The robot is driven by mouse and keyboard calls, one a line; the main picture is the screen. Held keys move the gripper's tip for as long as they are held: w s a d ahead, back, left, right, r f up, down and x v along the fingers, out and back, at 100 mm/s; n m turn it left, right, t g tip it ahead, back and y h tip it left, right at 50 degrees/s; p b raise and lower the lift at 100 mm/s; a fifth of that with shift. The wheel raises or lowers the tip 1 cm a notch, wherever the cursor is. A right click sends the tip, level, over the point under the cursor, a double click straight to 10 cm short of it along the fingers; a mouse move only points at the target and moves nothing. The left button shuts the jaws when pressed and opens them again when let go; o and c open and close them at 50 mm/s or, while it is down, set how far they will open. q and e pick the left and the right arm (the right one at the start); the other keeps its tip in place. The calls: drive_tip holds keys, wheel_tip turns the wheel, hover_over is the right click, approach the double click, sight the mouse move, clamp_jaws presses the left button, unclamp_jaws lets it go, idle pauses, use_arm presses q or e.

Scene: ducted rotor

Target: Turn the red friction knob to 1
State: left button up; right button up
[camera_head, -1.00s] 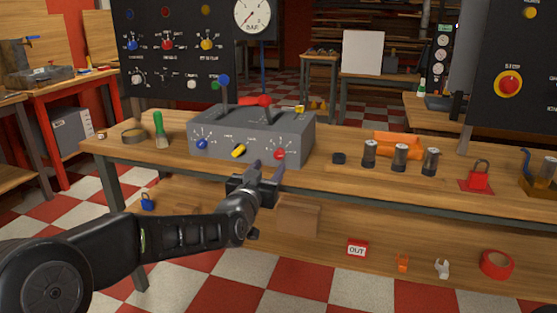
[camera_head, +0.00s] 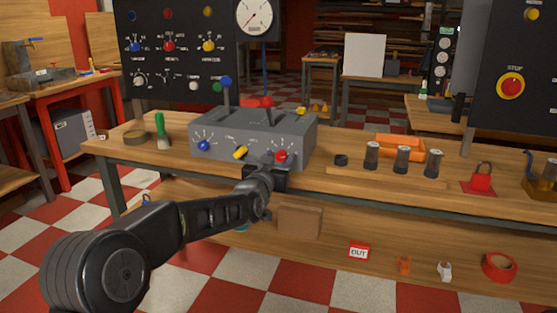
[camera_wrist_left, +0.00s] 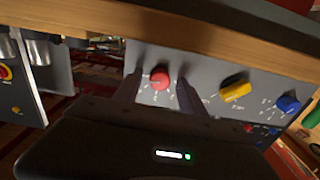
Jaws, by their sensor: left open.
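The red friction knob (camera_head: 281,156) is at the right end of the front face of the grey control box (camera_head: 258,139). My left gripper (camera_head: 275,161) is right in front of it. In the left wrist view the red knob (camera_wrist_left: 159,79) sits between the two open fingers (camera_wrist_left: 158,88), one on each side of it. I cannot tell whether the fingers touch it. The dial marks around the knob are too small to read. My right gripper is not in view.
A yellow knob (camera_head: 240,152) and a blue knob (camera_head: 204,146) are to the left on the same face. Levers rise from the box top. Dark cylinders (camera_head: 402,159) and a red padlock (camera_head: 481,178) stand to the right on the workbench (camera_head: 340,186).

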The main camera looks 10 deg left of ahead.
use_arm(q)
drive_tip(key=shift+c, duration=0.3)
clamp_jaws()
